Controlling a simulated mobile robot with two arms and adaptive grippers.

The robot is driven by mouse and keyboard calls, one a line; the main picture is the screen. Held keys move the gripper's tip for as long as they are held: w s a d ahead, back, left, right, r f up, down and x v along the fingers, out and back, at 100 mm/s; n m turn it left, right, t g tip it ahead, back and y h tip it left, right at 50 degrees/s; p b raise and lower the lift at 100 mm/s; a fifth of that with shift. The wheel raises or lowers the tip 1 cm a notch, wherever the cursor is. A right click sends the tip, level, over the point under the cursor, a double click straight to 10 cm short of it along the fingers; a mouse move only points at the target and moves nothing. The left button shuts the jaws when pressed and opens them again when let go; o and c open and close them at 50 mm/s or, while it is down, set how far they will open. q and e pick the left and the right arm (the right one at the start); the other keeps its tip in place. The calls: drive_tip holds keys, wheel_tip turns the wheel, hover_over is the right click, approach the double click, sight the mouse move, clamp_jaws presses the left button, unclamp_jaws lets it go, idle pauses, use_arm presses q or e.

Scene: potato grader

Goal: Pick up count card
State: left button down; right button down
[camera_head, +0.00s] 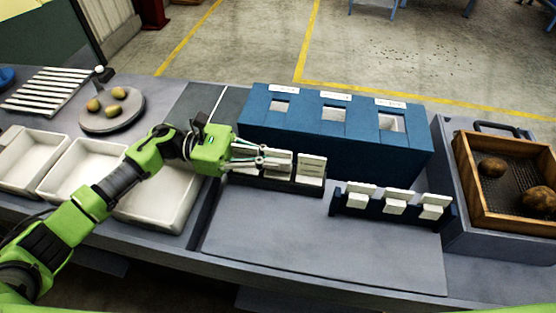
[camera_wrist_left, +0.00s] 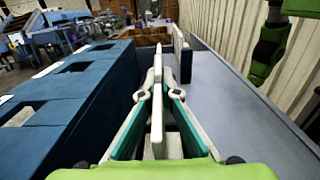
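White cards stand in a dark holder (camera_head: 284,184) just in front of the blue box; one white card (camera_head: 311,167) stands at its right end and another (camera_head: 279,163) at my left gripper's tips. My left gripper (camera_head: 262,158) reaches in from the left at this nearer card. In the left wrist view, its two fingers (camera_wrist_left: 158,94) stand apart on either side of a thin white card (camera_wrist_left: 157,122) seen edge-on, with narrow gaps showing. I cannot read the print on the cards. My right gripper is not in view.
The blue box (camera_head: 300,140) with three openings stands behind the holder. A dark blue rack (camera_head: 395,210) with three white cards stands to the right. A wooden crate (camera_head: 480,192) with potatoes is far right; white trays (camera_head: 72,165) are left. The front mat (camera_head: 290,240) is clear.

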use_arm(q)
drive_tip(key=shift+r+b, duration=0.45)
drive_tip(key=shift+r, duration=0.05)
drive_tip(key=w+r+b, duration=0.8)
drive_tip(key=w+r, duration=0.3)
drive_tip(key=w, duration=0.3)
drive_tip(key=shift+a+r, duration=0.4)
drive_tip(key=shift+a, duration=0.05)
